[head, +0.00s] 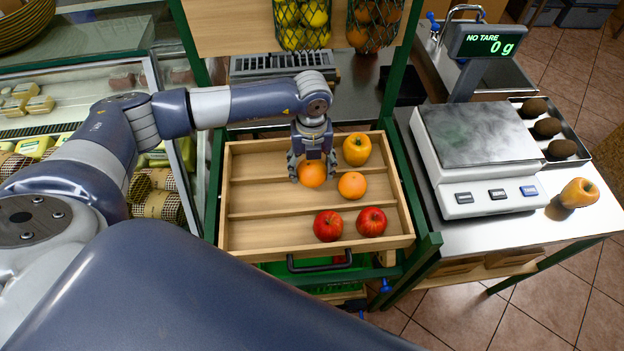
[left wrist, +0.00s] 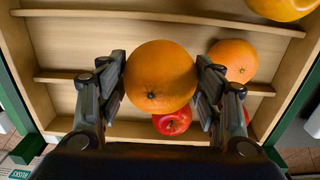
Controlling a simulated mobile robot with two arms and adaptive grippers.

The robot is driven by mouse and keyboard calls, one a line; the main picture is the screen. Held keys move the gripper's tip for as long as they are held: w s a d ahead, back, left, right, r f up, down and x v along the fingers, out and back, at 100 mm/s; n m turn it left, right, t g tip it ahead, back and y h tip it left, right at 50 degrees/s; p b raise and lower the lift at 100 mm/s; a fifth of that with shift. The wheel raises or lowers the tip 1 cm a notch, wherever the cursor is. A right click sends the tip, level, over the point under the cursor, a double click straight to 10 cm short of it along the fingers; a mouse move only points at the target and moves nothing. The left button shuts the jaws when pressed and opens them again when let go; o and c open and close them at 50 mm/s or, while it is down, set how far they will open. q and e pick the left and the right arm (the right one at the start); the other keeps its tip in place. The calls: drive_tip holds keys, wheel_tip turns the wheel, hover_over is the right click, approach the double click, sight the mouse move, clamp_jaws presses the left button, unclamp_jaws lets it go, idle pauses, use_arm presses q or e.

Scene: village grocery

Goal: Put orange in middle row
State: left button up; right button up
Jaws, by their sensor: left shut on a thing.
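My left gripper (head: 312,160) is shut on an orange (head: 311,175), with one finger on each side of it. In the left wrist view my gripper (left wrist: 160,85) holds the orange (left wrist: 160,77) above the wooden drawer; I cannot tell whether it touches the wood. The drawer (head: 245,240) has three rows split by thin slats. A second orange (head: 352,185) lies in the middle row, to the right of the held one. It also shows in the left wrist view (left wrist: 234,60). My right gripper is not in view.
Two red apples (head: 328,226) (head: 371,222) sit in the front row, and a yellow-orange fruit (head: 357,149) in the back row. A scale (head: 475,150) reading 0 g stands on the counter at right. The left parts of the rows are empty.

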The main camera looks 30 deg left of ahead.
sight(312, 180)
use_arm(q)
drive_tip(key=f, duration=0.2)
drive_tip(key=f+p, duration=0.1)
drive_tip(key=f, duration=0.1)
drive_tip(key=shift+s+d+f, duration=0.1)
drive_tip(key=shift+s+d, duration=0.05)
drive_tip(key=shift+s, duration=0.15)
wheel_tip(312, 180, down, 2)
drive_tip(key=shift+w+f+p, duration=0.1)
drive_tip(key=shift+f+p, duration=0.15)
drive_tip(key=shift+p, duration=0.1)
drive_tip(key=shift+f, duration=0.45)
drive_tip(key=o, duration=1.1)
drive_tip(key=shift+o, duration=0.9)
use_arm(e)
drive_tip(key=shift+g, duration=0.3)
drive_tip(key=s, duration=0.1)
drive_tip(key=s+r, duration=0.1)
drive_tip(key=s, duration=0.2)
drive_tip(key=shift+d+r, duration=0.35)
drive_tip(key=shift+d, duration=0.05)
use_arm(q)
drive_tip(key=shift+r, duration=0.15)
